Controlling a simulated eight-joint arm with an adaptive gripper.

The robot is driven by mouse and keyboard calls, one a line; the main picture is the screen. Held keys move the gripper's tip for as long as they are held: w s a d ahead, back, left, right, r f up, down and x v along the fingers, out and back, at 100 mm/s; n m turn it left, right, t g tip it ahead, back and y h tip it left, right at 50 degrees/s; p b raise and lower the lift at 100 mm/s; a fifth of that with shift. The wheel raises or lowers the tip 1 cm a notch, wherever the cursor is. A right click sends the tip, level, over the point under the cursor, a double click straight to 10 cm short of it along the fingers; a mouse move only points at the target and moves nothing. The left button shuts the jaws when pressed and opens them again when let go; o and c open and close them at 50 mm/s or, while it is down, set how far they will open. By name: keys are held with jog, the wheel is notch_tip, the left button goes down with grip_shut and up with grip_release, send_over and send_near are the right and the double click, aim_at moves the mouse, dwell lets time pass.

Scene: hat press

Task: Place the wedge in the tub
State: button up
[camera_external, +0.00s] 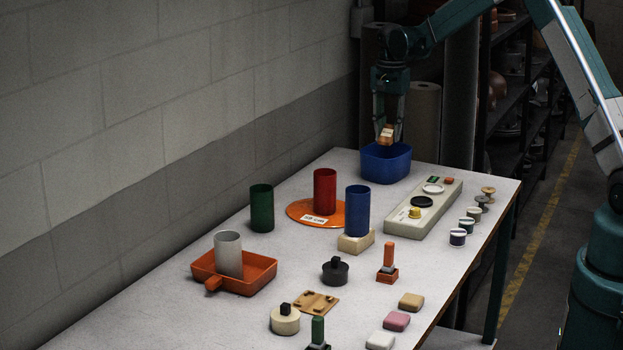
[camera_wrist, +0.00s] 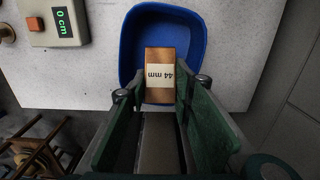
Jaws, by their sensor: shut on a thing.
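The wedge is a small wooden block (camera_wrist: 160,72) with a pale label reading "44 mm" in the wrist view. My gripper (camera_wrist: 162,100) is shut on it, with a green finger on each side. The blue tub (camera_wrist: 197,25) lies below the wedge in the wrist view, and the wedge overlaps its opening. In the external view the wedge (camera_external: 386,134) hangs from my gripper (camera_external: 387,124) just above the tub (camera_external: 386,168) at the far end of the table. The tub's inside is mostly hidden in the external view.
A grey control box (camera_external: 423,208) with buttons and a display stands to the right of the tub. Red (camera_external: 325,191), blue (camera_external: 357,211) and green (camera_external: 262,208) cylinders stand nearer. Several spools (camera_external: 474,216) line the right edge. The wall runs along the left.

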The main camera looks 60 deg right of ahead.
aim_at(388, 150)
jog(key=shift+f, duration=0.1)
jog(key=shift+f, duration=3)
jog(key=shift+f, duration=1.9)
jog(key=shift+f+b, duration=0.2)
jog(key=shift+b, duration=0.2)
jog(key=o, duration=0.6)
jog(key=shift+r, duration=0.1)
jog(key=shift+r, duration=0.1)
notch_tip(388, 150, up, 12)
jog(key=shift+r+p, duration=0.1)
jog(key=shift+p, duration=0.35)
